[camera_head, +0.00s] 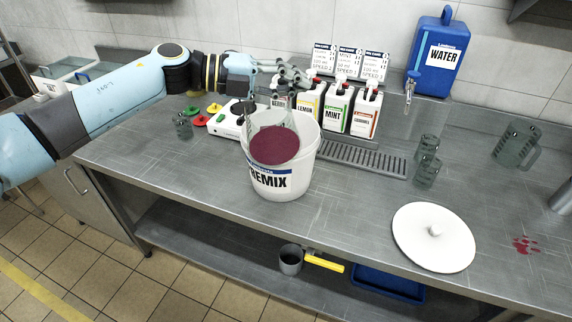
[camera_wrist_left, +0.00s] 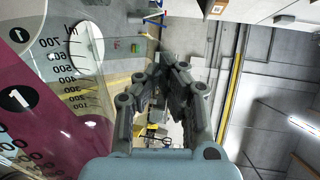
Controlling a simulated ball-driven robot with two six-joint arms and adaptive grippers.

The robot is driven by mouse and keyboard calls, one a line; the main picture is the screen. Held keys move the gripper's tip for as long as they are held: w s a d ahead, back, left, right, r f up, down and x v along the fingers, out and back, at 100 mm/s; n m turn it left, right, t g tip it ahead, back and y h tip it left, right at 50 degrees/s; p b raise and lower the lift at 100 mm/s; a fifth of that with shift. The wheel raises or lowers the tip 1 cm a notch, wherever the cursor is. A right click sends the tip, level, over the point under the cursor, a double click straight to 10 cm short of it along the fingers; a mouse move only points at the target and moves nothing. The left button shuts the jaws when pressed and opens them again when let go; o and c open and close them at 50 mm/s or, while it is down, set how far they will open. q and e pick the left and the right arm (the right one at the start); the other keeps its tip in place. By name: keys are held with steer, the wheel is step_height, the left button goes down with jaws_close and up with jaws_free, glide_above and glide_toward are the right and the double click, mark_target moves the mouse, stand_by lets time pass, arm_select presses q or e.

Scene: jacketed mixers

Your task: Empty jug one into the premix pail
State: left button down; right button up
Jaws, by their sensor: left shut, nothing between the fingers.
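The white premix pail (camera_head: 279,186) stands on the steel counter near the middle of the head view. Clear jug one (camera_head: 270,118) overlaps the pail's mouth in that view, with a dark red round surface showing below it. I cannot tell how deep the jug sits there. My left gripper (camera_head: 288,78) is above the pail's far side, close to the jug, shut and holding nothing. It also shows in the wrist view (camera_wrist_left: 166,72). My right gripper is out of view.
Lemon (camera_head: 307,103), mint (camera_head: 336,110) and caramel (camera_head: 366,115) containers stand behind the pail. A blue water container (camera_head: 434,60) is at the back. Clear glasses (camera_head: 427,160), a jug (camera_head: 516,143) and a white lid (camera_head: 433,237) are on the right. The front middle counter is clear.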

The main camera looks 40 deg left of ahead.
arm_select(q)
steer(key=w+a+r+n, duration=0.1)
steer(key=w+a+n, duration=0.2)
steer(key=w+a, duration=0.1)
steer(key=shift+w+a+n+g+h, duration=0.15)
steer(key=shift+w+n+g+h, duration=0.15)
steer(key=shift+h, duration=0.1)
stand_by(0.5)
steer(key=shift+r, duration=0.1)
stand_by(1.7)
